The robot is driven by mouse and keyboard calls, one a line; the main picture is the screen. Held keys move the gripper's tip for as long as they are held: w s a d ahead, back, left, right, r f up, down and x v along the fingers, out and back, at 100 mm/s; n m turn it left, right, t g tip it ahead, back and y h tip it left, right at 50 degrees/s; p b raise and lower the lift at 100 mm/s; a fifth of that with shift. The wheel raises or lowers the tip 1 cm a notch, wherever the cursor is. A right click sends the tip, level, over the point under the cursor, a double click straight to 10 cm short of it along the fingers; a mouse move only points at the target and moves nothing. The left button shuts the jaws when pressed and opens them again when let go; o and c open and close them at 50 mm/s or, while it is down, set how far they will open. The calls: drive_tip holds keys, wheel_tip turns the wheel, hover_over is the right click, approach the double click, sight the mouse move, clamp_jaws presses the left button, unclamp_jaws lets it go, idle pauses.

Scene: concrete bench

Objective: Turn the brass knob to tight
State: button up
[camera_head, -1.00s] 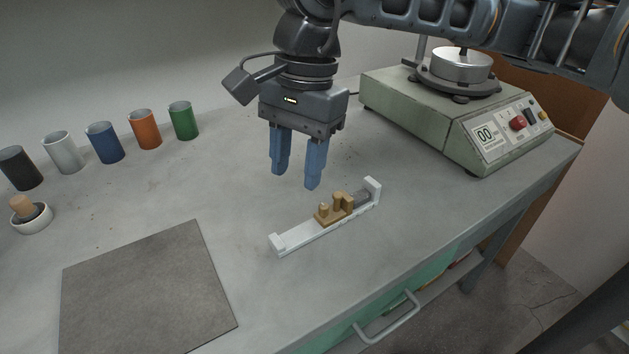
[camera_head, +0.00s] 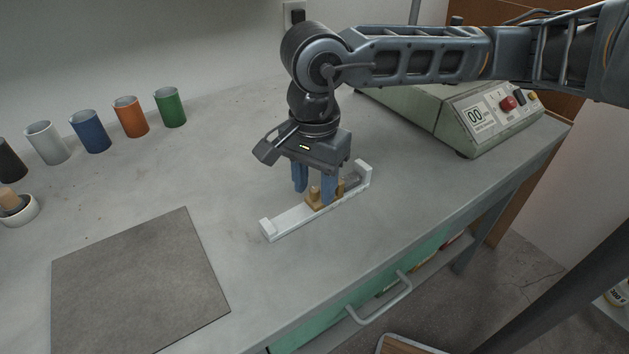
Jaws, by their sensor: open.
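A white rail-like fixture (camera_head: 287,221) with raised ends lies on the bench. A brass block (camera_head: 317,204) sits on it, with small upright brass parts; one brass knob (camera_head: 314,193) shows between my fingers. A grey cylindrical part lies behind the block toward the far end. My gripper (camera_head: 314,198) points down with its two blue fingers apart, over the brass block. The right finger hides part of the brass. I cannot tell whether the fingers touch the knob.
A grey mat (camera_head: 140,285) lies at front left. Several coloured cups, including a green cup (camera_head: 171,107), stand at the back left. A wooden-handled item in a white dish (camera_head: 28,213) is at the left edge. A green machine (camera_head: 450,125) stands at back right. The bench's front edge has a drawer handle (camera_head: 385,300).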

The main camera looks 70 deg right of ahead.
clamp_jaws()
idle(0.3)
drive_tip(key=shift+f+b, duration=0.2)
drive_tip(key=shift+b, duration=0.7)
drive_tip(key=shift+m+b, duration=0.4)
drive_tip(key=shift+b, duration=0.1)
drive_tip(key=m+b, duration=0.2)
drive_tip(key=b, duration=0.2)
drive_tip(key=shift+f, duration=0.2)
drive_tip(key=m+b, duration=0.3)
drive_tip(key=b, duration=0.1)
drive_tip(key=shift+b, duration=0.4)
drive_tip(key=m+b, duration=0.3)
drive_tip(key=shift+r, duration=0.3)
drive_tip(key=shift+r+b, duration=0.1)
drive_tip(key=shift+b, duration=0.25)
